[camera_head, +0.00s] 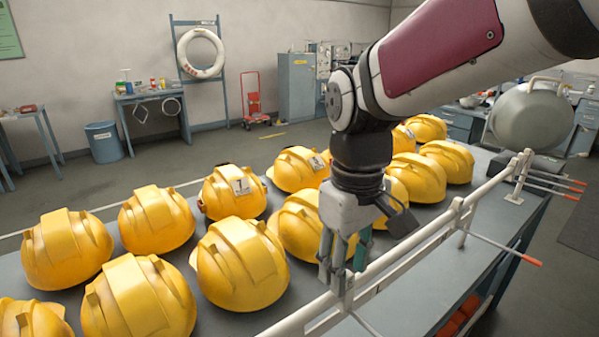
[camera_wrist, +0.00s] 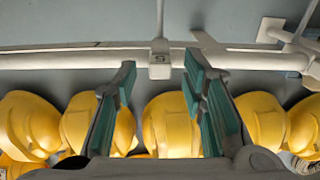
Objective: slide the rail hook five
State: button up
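A white rail (camera_head: 400,252) runs along the near edge of the table and crosses the top of the wrist view (camera_wrist: 80,61). A pale hook block marked with what looks like a 5 (camera_wrist: 159,60) sits on the rail in the wrist view. In the head view a hook block (camera_head: 343,287) shows just under my fingertips, its rod running toward the lower edge. My gripper (camera_head: 341,262) points down over the rail. In the wrist view my gripper (camera_wrist: 159,70) is open, with one green-padded finger on either side of the block and visible gaps at both sides.
Several yellow helmets (camera_head: 242,265) crowd the grey table (camera_head: 420,290) beside the rail. Other red-tipped hook rods (camera_head: 500,248) stick out farther right. A rail support (camera_head: 520,172) and a large grey rounded object (camera_head: 528,118) stand at the far end.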

aim_at(390, 254)
jog(key=shift+f, duration=0.55)
grip_shut()
jog(key=w+d, duration=0.2)
jog(key=d, duration=0.1)
jog(key=w+d+p, duration=0.1)
jog(key=w+d, duration=0.1)
jog(key=d, duration=0.1)
jog(key=w+d+p, duration=0.1)
jog(key=w+d, duration=0.1)
jog(key=d, duration=0.1)
jog(key=shift+w+d, duration=0.1)
jog(key=shift+w, duration=0.05)
grip_release()
jog(key=shift+r, duration=0.1)
notch_tip(390, 254, up, 12)
